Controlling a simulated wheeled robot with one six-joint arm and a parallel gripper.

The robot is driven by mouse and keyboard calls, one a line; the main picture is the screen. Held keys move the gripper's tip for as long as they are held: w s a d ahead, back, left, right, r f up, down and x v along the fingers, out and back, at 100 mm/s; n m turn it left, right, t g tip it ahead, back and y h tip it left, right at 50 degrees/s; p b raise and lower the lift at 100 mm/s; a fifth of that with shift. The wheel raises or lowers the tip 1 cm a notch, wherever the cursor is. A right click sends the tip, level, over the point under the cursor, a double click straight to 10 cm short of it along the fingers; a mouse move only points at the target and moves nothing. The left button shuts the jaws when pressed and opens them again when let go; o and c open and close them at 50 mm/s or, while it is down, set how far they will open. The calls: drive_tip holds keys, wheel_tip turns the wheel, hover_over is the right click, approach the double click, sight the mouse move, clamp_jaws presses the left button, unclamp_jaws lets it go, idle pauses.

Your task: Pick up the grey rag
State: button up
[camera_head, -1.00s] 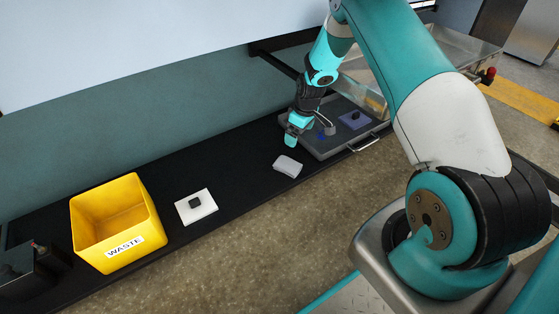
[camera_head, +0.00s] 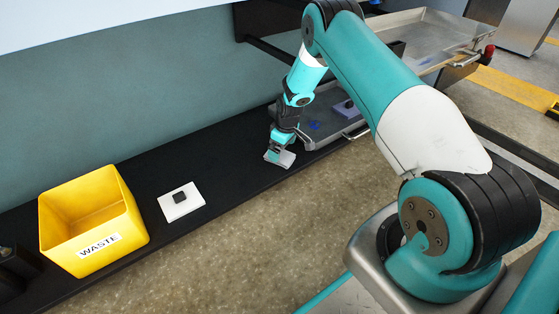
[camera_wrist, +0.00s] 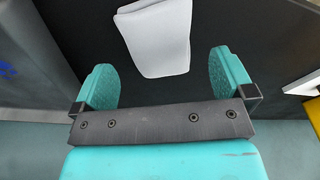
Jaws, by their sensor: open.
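The grey rag (camera_head: 286,159) is a pale, folded cloth lying on the black shelf, close to the grey tray. In the wrist view the rag (camera_wrist: 157,38) lies just beyond and partly between the two teal fingers. My gripper (camera_head: 273,156) is over the rag in the head view and covers part of it. In the wrist view my gripper (camera_wrist: 168,78) is open, with nothing held between its fingers. I cannot tell whether the fingers touch the rag.
A grey tray (camera_head: 318,137) with a blue mark stands right of the rag. A white pad (camera_head: 190,207) with a black block (camera_head: 179,197) lies left on the black shelf (camera_head: 222,168). A yellow WASTE bin (camera_head: 60,235) stands further left. A teal wall (camera_head: 130,110) rises behind.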

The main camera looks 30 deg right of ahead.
drive_tip(key=f+b, duration=0.1)
drive_tip(key=f, duration=0.1)
drive_tip(key=f+b, duration=0.1)
drive_tip(key=shift+w+a+f, duration=0.15)
drive_tip(key=shift+w+f, duration=0.25)
drive_tip(key=shift+r, duration=0.1)
drive_tip(key=shift+c, duration=0.5)
drive_tip(key=c, duration=0.9)
drive_tip(key=shift+r, duration=0.1)
drive_tip(key=shift+c, duration=0.2)
wheel_tip(320, 180, up, 10)
drive_tip(key=p, duration=0.6)
drive_tip(key=o, duration=0.5)
drive_tip(key=shift+c, duration=0.2)
drive_tip(key=c, duration=0.3)
drive_tip(key=shift+s, duration=0.1)
